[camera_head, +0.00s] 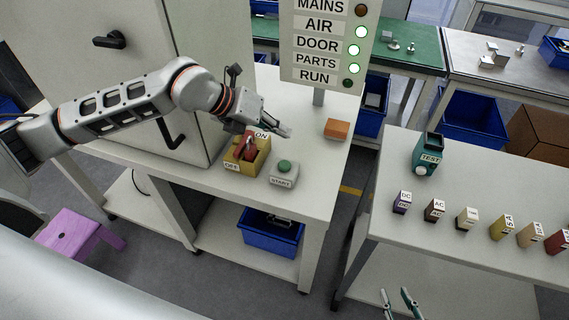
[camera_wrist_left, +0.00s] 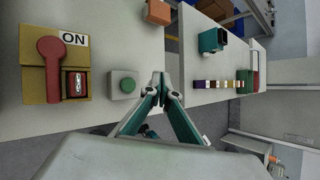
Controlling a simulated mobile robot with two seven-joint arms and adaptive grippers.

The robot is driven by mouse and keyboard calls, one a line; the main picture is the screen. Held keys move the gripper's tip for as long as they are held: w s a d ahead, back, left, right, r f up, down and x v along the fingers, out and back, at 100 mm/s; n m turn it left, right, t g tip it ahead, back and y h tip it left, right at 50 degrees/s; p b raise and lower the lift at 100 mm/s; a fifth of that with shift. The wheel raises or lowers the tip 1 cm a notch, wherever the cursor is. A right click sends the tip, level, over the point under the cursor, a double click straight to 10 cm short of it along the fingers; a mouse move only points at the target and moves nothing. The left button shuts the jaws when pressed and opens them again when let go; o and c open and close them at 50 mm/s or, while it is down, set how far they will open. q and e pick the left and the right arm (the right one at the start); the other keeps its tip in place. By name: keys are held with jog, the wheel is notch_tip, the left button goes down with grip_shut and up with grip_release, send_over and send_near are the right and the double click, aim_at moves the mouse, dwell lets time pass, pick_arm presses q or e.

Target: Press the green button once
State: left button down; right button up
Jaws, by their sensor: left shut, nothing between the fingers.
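The green button (camera_head: 285,166) is a round cap on a small pale box (camera_head: 284,178) labelled START, on the workbench. It also shows in the left wrist view (camera_wrist_left: 128,85), just left of the fingertips. My left gripper (camera_head: 288,132) is shut and empty. It is above the bench, behind the START box in the head view and apart from the button. My right gripper (camera_head: 396,293) shows only its fingertips at the bottom edge of the head view. They are spread apart with nothing seen between them.
A yellow switch box (camera_head: 246,165) with a red lever stands left of the START box. An orange block (camera_head: 337,129) lies behind to the right. A sign panel (camera_head: 322,50) shows AIR, DOOR and PARTS lamps lit, RUN and MAINS dark. Bench space right of the START box is clear.

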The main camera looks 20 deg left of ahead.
pick_arm(q)
jog(key=b, duration=0.4)
send_over(282, 165)
notch_tip(282, 165, down, 7)
jog(key=shift+a+f, duration=0.1)
jog(key=shift+w+f+b, duration=0.1)
jog(key=shift+f+b, duration=0.2)
jog(key=shift+f, duration=0.35)
jog(key=shift+f, duration=0.1)
dwell(0.6)
jog(key=shift+f, duration=0.35)
jog(key=shift+f+b, duration=0.5)
dwell(1.0)
jog(key=shift+r, duration=0.1)
jog(key=shift+r+p, duration=0.65)
jog(key=shift+r, duration=0.2)
jog(key=shift+r, duration=0.1)
